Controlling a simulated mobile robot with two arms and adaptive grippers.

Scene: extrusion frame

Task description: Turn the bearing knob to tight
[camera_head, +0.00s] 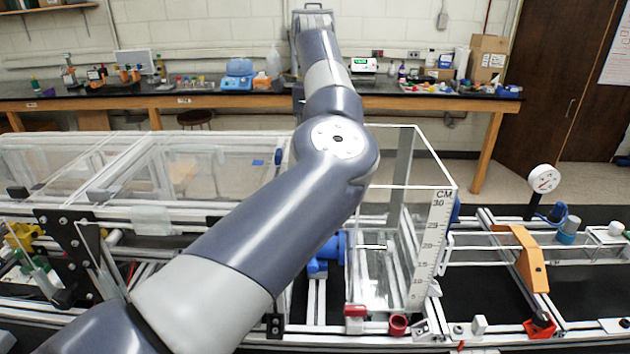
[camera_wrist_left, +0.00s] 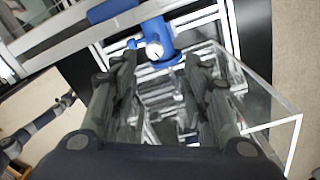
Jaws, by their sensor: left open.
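A blue fitting (camera_wrist_left: 161,33) with a white round face shows in the left wrist view, on the metal rails just beyond my fingertips. A blue part (camera_head: 318,266) also shows beside the tank in the head view, partly behind my left arm. I cannot tell for sure which part is the bearing knob, nor read its setting. My left gripper (camera_wrist_left: 163,75) is open, with nothing seen between its fingers; the blue fitting appears just past their tips. My right gripper is not in view.
A clear tank (camera_head: 425,225) with a centimetre scale stands right of the blue part. A red knob (camera_head: 398,324) sits at its front foot. A dial gauge (camera_head: 543,179) and an orange bracket (camera_head: 531,262) are to the right. A clear channel (camera_head: 75,165) extends left.

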